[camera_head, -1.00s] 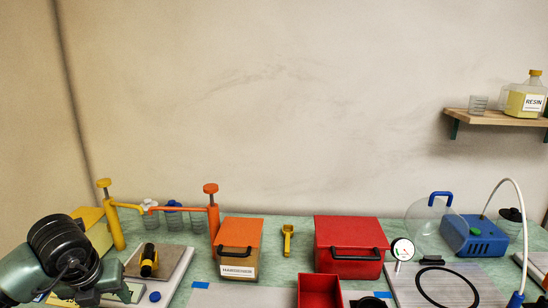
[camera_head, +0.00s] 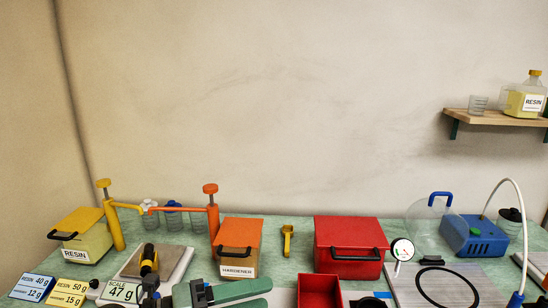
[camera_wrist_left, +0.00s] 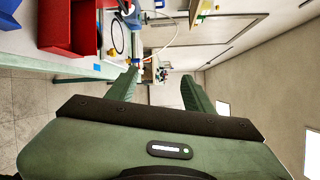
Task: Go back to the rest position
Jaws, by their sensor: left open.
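My left gripper (camera_head: 262,294) shows at the bottom edge of the head view, left of centre, its green fingers pointing right. In the left wrist view its two fingers (camera_wrist_left: 160,75) stand apart with nothing between them. It is in front of the orange hardener box (camera_head: 241,248) and left of the small red open bin (camera_head: 320,291). Part of the left arm is cut off by the bottom edge. My right gripper is not in view.
A scale (camera_head: 124,291) reading 47 g, a yellow resin box (camera_head: 82,238) and label cards (camera_head: 72,291) are at the left. A red lidded box (camera_head: 350,248), a dial gauge (camera_head: 402,250) and a blue pump (camera_head: 474,236) stand right.

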